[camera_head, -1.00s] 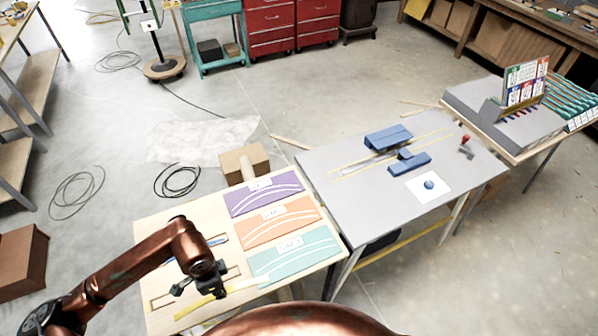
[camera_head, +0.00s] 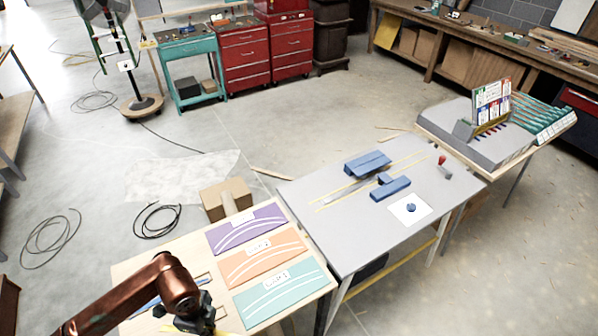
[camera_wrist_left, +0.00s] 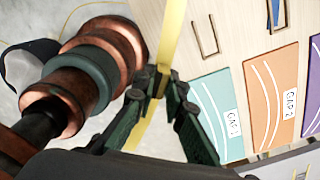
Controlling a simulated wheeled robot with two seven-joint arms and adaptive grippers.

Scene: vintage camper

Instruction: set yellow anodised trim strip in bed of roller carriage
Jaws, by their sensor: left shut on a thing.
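My left gripper (camera_wrist_left: 158,84) is shut on the yellow trim strip (camera_wrist_left: 173,28). In the left wrist view the strip runs from the top edge down between the fingers, with a further length (camera_wrist_left: 139,130) below them. In the head view my left gripper (camera_head: 197,318) is at the bottom edge over the pale wooden table, and most of the strip is hidden or out of frame. On the grey table, blue blocks (camera_head: 367,163) and (camera_head: 391,188) stand by two yellow rails; a grey piece between them looks like the roller carriage (camera_head: 347,193), its bed too small to make out. My right gripper is not in view.
The pale wooden table (camera_head: 128,267) bears purple (camera_head: 245,228), orange and teal (camera_head: 283,290) panels. The grey table (camera_head: 345,250) adjoins it, with a white card (camera_head: 398,212) and a red-topped item (camera_head: 442,161). A sign stand (camera_head: 492,103) is beyond on the right.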

